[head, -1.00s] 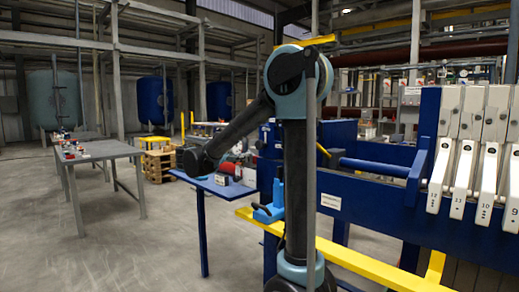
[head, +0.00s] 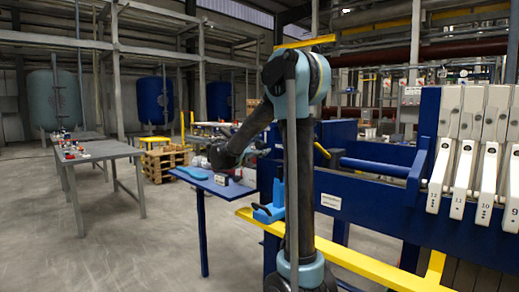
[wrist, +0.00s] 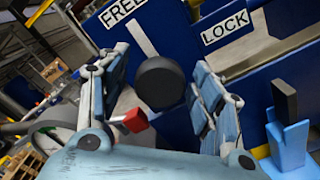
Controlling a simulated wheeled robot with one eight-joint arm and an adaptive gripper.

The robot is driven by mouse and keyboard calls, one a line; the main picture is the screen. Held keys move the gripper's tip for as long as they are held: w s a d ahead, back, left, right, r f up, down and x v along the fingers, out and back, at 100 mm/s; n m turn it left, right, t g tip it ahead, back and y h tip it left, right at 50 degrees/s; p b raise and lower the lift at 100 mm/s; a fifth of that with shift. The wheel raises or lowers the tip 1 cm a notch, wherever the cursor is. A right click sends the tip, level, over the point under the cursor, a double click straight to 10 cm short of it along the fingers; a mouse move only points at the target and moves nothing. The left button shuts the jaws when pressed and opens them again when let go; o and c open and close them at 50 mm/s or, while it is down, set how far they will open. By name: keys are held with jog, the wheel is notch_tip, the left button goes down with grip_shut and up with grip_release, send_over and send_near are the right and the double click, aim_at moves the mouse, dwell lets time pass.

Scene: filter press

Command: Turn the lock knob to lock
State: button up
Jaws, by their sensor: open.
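In the wrist view, a round black knob (wrist: 160,82) stands out from a dark blue panel (wrist: 180,30). A white bar (wrist: 143,36) on the panel runs up from the knob toward the white FREE label (wrist: 122,12). The white LOCK label (wrist: 226,27) is to its right. My gripper (wrist: 160,62) is open, with one finger on each side of the knob and visible gaps between. I cannot tell how deep the knob sits between the fingers. In the head view, my gripper and the knob are not clearly visible beside the blue frame.
A blue bracket with a black upright (wrist: 288,125) is right of my gripper. A red block (wrist: 133,120) shows near the left finger. In the head view, a small blue table (head: 215,183) stands left of the press, and a yellow rail (head: 350,258) runs along its front.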

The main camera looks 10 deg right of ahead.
jog(key=shift+w+d, duration=0.1)
jog(key=shift+c, duration=0.6)
jog(key=c, duration=1)
jog(key=shift+m, duration=0.3)
jog(key=m, duration=1.3)
jog(key=shift+m, duration=2.1)
